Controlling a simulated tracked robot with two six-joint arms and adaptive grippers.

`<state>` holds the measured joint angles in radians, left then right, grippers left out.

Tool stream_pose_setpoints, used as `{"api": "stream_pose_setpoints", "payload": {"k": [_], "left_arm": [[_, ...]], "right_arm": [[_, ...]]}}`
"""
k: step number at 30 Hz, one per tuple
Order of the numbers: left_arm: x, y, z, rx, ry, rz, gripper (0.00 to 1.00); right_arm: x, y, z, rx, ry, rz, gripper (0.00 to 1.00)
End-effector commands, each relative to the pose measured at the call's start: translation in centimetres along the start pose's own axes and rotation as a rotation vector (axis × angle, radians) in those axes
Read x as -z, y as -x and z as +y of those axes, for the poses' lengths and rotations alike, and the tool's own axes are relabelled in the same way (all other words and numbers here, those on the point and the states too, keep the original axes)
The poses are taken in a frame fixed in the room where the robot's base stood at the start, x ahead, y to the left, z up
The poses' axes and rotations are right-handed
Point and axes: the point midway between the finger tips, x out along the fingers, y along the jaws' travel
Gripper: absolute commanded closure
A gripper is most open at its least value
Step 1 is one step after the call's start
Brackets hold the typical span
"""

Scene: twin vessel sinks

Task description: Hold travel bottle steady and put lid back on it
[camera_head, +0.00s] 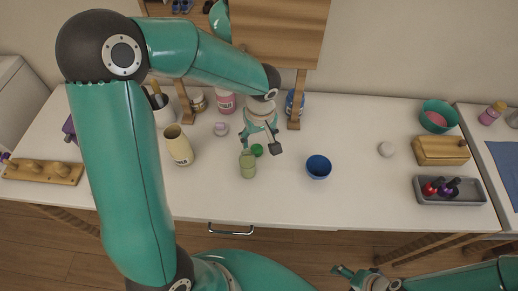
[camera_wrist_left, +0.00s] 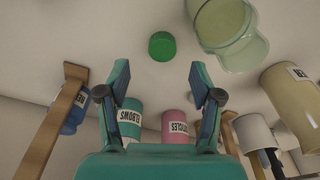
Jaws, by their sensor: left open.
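The travel bottle (camera_head: 248,166) is pale green and translucent and stands on the white counter in the head view. It also shows at the top right of the left wrist view (camera_wrist_left: 236,38). The green lid (camera_head: 257,150) lies on the counter close behind the bottle, apart from it. In the left wrist view the lid (camera_wrist_left: 162,46) is just beyond the fingertips, roughly midway between them. My left gripper (camera_head: 261,142) is open and empty, above and behind the lid. My right gripper (camera_head: 344,273) is low at the front, away from the bottle; its jaws are unclear.
A blue bowl (camera_head: 318,167) stands right of the bottle, and a cream cup (camera_head: 178,146) stands left. Pink (camera_head: 226,102) and blue (camera_head: 294,103) containers stand behind, near a wooden stand's leg (camera_head: 298,100). A grey tray (camera_head: 449,191) is far right. The counter front is clear.

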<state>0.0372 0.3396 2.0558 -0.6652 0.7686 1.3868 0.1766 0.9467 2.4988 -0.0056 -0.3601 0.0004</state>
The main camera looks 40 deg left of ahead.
Motion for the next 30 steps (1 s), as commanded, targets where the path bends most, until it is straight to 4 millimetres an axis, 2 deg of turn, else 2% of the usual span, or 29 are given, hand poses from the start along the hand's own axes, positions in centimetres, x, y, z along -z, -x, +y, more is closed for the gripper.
{"api": "stream_pose_setpoints", "payload": {"k": [5, 15, 26, 27, 30], "left_arm": [[0.0, -0.6, -0.1, 0.002, 0.000, -0.002, 0.34], [0.1, -4.9, -0.2, 0.002, 0.000, -0.001, 0.34], [0.1, -5.2, -0.1, 0.000, -0.001, 0.000, 0.34], [0.1, -5.2, -0.1, 0.000, -0.001, 0.000, 0.36], [0.1, -5.2, -0.1, 0.000, -0.001, 0.000, 0.53]], "right_arm": [[0.0, 0.2, -0.1, 0.000, 0.000, 0.000, 0.28], [0.0, 0.7, -0.3, 0.000, 0.000, 0.000, 0.28], [0.0, 0.7, -0.3, 0.000, 0.000, 0.000, 0.28], [0.0, 0.7, -0.3, 0.000, 0.000, 0.000, 0.28], [0.0, 0.7, -0.3, 0.000, 0.000, 0.000, 0.28]]}}
